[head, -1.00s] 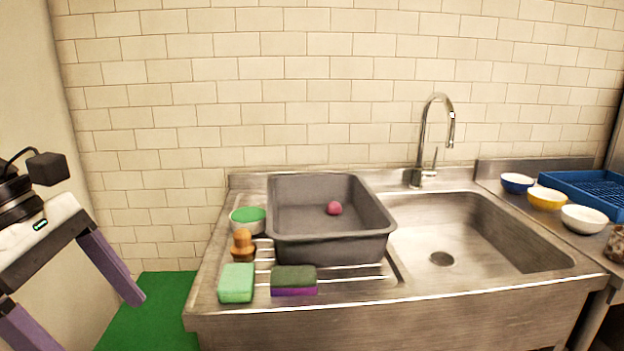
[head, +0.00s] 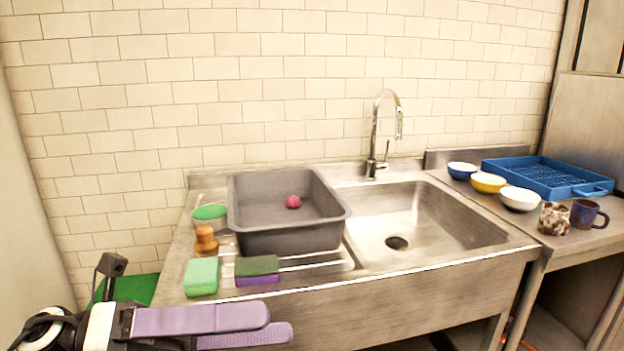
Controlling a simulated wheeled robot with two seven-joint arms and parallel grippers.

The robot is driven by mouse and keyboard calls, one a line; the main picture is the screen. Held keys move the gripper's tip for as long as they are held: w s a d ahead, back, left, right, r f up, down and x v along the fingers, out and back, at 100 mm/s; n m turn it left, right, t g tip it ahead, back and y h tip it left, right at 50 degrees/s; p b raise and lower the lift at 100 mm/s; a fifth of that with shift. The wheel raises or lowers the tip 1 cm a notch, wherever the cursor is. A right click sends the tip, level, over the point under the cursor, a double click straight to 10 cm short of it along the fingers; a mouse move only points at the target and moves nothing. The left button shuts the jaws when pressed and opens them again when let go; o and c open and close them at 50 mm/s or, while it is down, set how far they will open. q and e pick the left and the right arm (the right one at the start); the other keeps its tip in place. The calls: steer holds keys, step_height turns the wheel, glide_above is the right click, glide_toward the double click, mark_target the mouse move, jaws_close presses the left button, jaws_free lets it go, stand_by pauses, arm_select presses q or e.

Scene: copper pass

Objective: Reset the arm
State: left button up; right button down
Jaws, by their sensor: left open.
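My left gripper (head: 278,328) is at the lower left of the head view, in front of the sink unit's front edge. Its two purple fingers point right, one above the other in the picture, with nothing visible between them. It is open and apart from the sponges behind it. The right gripper is not in view.
A grey tub (head: 290,240) holding a pink ball (head: 293,201) stands on the drainboard left of the sink basin (head: 430,225). Nearby are a green sponge (head: 202,276), a dark-and-purple sponge (head: 257,270) and a wooden-handled brush (head: 206,241). Bowls, a mug (head: 588,214) and a blue rack (head: 545,177) stand right.

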arm_select(q)
steer(key=w+a+f+n+t+y, duration=0.2)
steer(key=w+f+n+t, duration=0.25)
steer(key=n+t, duration=0.5)
steer(key=w+a+f+n+t+y, duration=0.2)
steer(key=w+f+n+t, duration=0.3)
steer(key=n, duration=0.7)
steer(key=s+a+f+n+t+y, duration=0.1)
steer(key=a+f+n+t+y, duration=0.15)
steer(key=f+n+y, duration=0.8)
steer(key=s+a+f+n+g+y, duration=0.1)
steer(key=s+f+n+g, duration=0.3)
steer(key=s+f, duration=0.4)
steer(key=s+a+f+n+g+y, duration=0.1)
steer(key=s+f+n+g, duration=0.3)
steer(key=s+f, duration=0.5)
step_height(320, 180, down, 8)
steer(key=shift+a+f, duration=0.15)
steer(key=shift+a, duration=0.4)
steer(key=shift+s+y, duration=0.1)
steer(key=shift+y, duration=0.15)
